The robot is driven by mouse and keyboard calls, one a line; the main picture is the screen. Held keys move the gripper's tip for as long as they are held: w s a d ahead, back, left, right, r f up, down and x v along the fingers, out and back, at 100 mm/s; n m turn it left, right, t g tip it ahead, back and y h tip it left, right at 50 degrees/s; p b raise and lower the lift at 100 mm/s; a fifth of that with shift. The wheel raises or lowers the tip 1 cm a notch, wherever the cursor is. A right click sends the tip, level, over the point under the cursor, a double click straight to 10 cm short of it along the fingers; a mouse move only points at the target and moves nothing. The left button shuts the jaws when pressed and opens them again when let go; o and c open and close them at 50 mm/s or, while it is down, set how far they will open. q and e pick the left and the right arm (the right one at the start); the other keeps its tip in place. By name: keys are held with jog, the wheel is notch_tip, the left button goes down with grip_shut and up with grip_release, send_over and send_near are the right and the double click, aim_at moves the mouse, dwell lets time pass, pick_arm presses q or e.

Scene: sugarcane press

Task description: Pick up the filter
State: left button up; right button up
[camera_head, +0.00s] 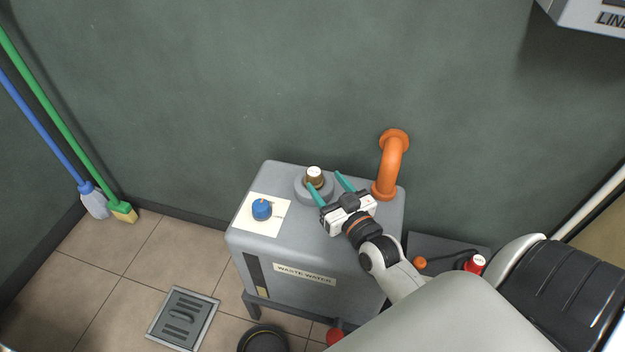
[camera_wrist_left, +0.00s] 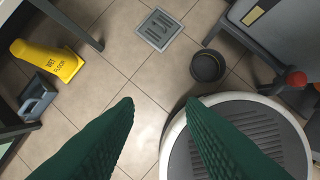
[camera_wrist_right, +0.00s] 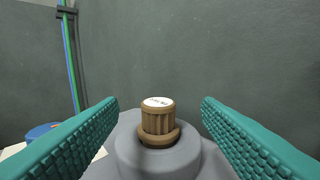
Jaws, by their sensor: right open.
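The filter is a brown ribbed cylinder (camera_head: 315,177) with a white labelled top, standing upright in a round grey collar on the waste water tank (camera_head: 300,248). In the right wrist view the filter (camera_wrist_right: 158,118) stands centred between the fingers, a little beyond their tips. My right gripper (camera_head: 327,184) is open with teal fingers, just above the tank top, its tips near the collar. The fingers do not appear to touch the filter. My left gripper (camera_wrist_left: 160,105) shows only in its own wrist view, open and empty above the floor.
A blue knob (camera_head: 262,209) sits on a pale square left of the collar. An orange pipe (camera_head: 391,165) rises behind my right gripper. A floor drain (camera_head: 183,317) and a dark round pan (camera_wrist_left: 208,66) are on the floor. A yellow wet-floor sign (camera_wrist_left: 47,61) stands left.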

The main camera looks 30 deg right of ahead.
aim_at(318, 177)
jog(key=shift+w+f, duration=0.1)
jog(key=shift+w, duration=0.55)
jog(key=shift+w+f+b, duration=0.2)
jog(key=shift+w+b, duration=0.1)
jog(key=shift+w, duration=0.25)
jog(key=shift+w+f+b, duration=0.2)
jog(key=shift+w+b, duration=0.1)
jog(key=shift+w, duration=0.25)
jog(key=shift+w+d, duration=0.15)
jog(key=shift+w, duration=1.3)
pick_arm(q)
jog(key=w+t, duration=0.1)
jog(key=w+d+t, duration=0.1)
jog(key=w, duration=0.1)
jog(key=shift+w+f, duration=0.2)
jog(key=shift+w, duration=0.1)
